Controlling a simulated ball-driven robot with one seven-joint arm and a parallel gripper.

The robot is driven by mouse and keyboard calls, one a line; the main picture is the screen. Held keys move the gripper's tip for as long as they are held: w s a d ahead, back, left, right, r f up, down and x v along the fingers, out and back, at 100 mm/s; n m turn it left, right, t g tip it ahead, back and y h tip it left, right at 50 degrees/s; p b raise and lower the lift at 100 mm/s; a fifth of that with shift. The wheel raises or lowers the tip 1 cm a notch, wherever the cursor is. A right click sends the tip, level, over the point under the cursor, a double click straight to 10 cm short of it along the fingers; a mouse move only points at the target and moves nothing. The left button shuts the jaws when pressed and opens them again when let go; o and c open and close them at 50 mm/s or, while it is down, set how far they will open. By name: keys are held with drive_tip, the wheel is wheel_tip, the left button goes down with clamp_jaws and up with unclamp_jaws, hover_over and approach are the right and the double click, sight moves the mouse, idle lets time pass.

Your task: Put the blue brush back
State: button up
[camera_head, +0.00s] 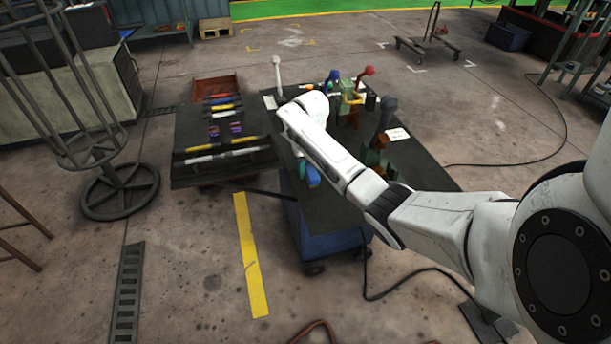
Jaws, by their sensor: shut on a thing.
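My arm reaches in from the right over the dark workbench (335,212), with its white wrist above the bench's left part. My gripper is hidden behind my own wrist and forearm. A blue rounded piece (312,176) shows just under the forearm, with a teal piece (301,168) beside it. The blue piece may be part of the blue brush, but the arm covers the rest. I cannot tell whether it is held or lies on the bench.
A dark side board (188,172) left of the bench carries several coloured bars. Upright tools, including a red-topped one (368,71) and a dark-knobbed one (388,105), crowd the bench's back and right. A white-topped post (277,61) stands at its back left corner.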

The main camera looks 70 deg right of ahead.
sight(310, 166)
drive_tip(key=shift+f, duration=0.55)
drive_tip(key=shift+f, duration=0.2)
drive_tip(key=o, duration=1)
drive_tip(key=shift+r, duration=0.15)
wheel_tip(310, 166, up, 11)
drive_tip(key=shift+f+p, duration=0.2)
drive_tip(key=shift+p, duration=0.35)
drive_tip(key=shift+r+p, duration=0.75)
drive_tip(key=shift+p, duration=0.05)
